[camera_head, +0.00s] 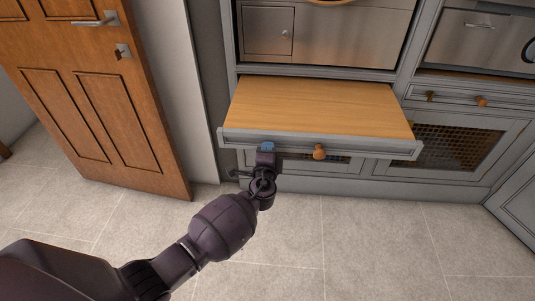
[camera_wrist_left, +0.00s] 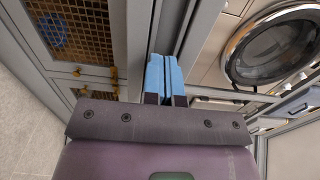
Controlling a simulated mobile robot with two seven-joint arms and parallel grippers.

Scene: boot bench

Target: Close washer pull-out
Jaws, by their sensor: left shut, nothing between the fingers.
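The washer pull-out (camera_head: 318,103) is a wooden board with a grey front, extended below the left appliance. A round wooden knob (camera_head: 319,152) sits on its front. My left gripper (camera_head: 266,147) is at the front face of the pull-out, left of the knob. Its blue fingers (camera_wrist_left: 164,75) are together with nothing between them. Whether the fingertips touch the front cannot be told. My right gripper is in neither view.
The appliance front (camera_head: 330,35) stands behind the board. A second pull-out front (camera_head: 460,97) is flush at the right. Mesh-panelled cabinet doors (camera_head: 450,145) are below. An open wooden door (camera_head: 95,95) stands at the left. The tiled floor (camera_head: 380,240) in front is clear.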

